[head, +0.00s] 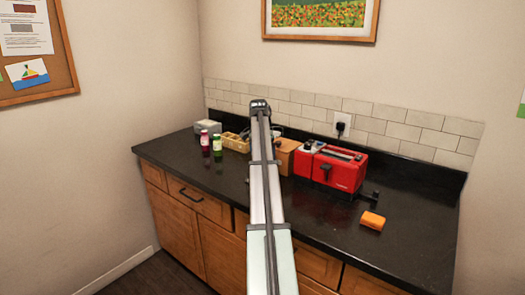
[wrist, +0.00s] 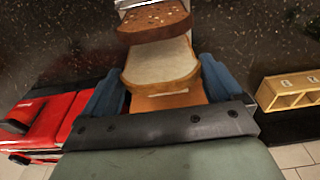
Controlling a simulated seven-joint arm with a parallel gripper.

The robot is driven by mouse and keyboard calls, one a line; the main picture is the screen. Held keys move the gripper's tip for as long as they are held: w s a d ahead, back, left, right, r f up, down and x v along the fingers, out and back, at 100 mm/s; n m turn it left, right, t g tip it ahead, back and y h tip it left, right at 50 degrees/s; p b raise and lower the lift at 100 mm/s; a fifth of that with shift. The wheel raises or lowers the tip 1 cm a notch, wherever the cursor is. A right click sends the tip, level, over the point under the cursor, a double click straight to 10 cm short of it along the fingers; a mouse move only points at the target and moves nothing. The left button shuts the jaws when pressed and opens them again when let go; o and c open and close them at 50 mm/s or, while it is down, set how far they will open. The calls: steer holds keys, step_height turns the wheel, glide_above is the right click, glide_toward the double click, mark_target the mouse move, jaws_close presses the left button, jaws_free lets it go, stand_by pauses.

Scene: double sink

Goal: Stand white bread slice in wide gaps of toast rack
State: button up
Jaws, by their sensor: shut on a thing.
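In the wrist view my gripper (wrist: 160,78) has its two blue fingers on either side of a white bread slice (wrist: 163,58), and it is shut on that slice. A darker, seeded brown slice (wrist: 155,24) is just beyond it. A small piece of bright metal (wrist: 133,3) shows at the top edge beside the brown slice; it may be part of the toast rack, most of which is out of view. A tan surface (wrist: 170,101) shows below the white slice; I cannot tell what it is. In the head view my arm hides the gripper, slices and rack.
A red toaster (head: 342,170) stands right of my arm, also at left in the wrist view (wrist: 45,125). A wooden box (head: 287,153), a tan compartment tray (head: 236,143) and two bottles (head: 205,138) are nearby. An orange block (head: 372,221) lies on clear dark counter at right.

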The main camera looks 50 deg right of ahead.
steer(key=shift+f, duration=1.65)
steer(key=o, duration=0.5)
steer(key=shift+c, duration=0.2)
steer(key=shift+r, duration=4.5)
